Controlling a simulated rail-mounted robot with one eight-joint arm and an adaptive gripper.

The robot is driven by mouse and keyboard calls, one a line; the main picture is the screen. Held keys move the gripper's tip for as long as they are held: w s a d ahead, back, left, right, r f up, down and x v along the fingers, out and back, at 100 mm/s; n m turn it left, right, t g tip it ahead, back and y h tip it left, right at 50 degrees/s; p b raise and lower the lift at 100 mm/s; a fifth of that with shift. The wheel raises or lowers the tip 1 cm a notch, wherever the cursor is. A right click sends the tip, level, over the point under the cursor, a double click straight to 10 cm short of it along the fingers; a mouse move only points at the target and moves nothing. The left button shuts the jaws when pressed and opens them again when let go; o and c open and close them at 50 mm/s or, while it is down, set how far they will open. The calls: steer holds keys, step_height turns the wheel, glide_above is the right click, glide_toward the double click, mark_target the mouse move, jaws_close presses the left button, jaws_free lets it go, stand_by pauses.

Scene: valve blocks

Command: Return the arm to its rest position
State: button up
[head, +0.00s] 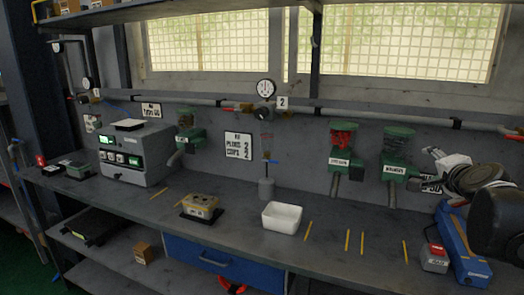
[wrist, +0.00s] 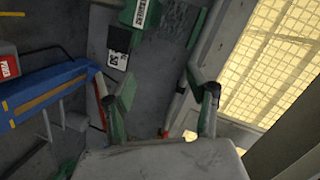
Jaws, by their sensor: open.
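My arm (head: 500,215) reaches in at the right edge of the head view, above the right end of the bench. My gripper (head: 436,168) is at its far end, near the back wall beside the right green dispenser, and is partly hidden by the arm. In the wrist view my gripper (wrist: 160,90) shows two fingers spread apart. No object shows between them. The wrist view is tilted, with the wall and a yellow-lit window grid behind the fingers.
A blue rack (head: 461,245) and a red-and-grey box (head: 435,258) stand below the arm. Green dispensers (head: 397,150) line the wall. A white bin (head: 282,217) and a yellowish block on a dark base (head: 200,207) sit mid-bench.

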steer(key=s+a+f+n+g+y+p, duration=0.15)
steer(key=s+a+n, duration=0.25)
steer(key=a, duration=0.6)
steer(key=s+a+f+n+g+y+p, duration=0.1)
steer(key=s+a+f+n+y+p, duration=0.25)
steer(key=a, duration=0.55)
steer(key=s+a+f+n+g+p, duration=0.1)
steer(key=s+a+f+n+g, duration=0.1)
steer(key=s, duration=0.5)
steer(key=s+a+f+n+g+p, duration=0.1)
steer(key=s+a+f+n+g, duration=0.2)
steer(key=s+n, duration=0.4)
steer(key=shift+s+a+h, duration=0.3)
steer(key=shift+s+a, duration=0.45)
steer(key=shift+a, duration=0.15)
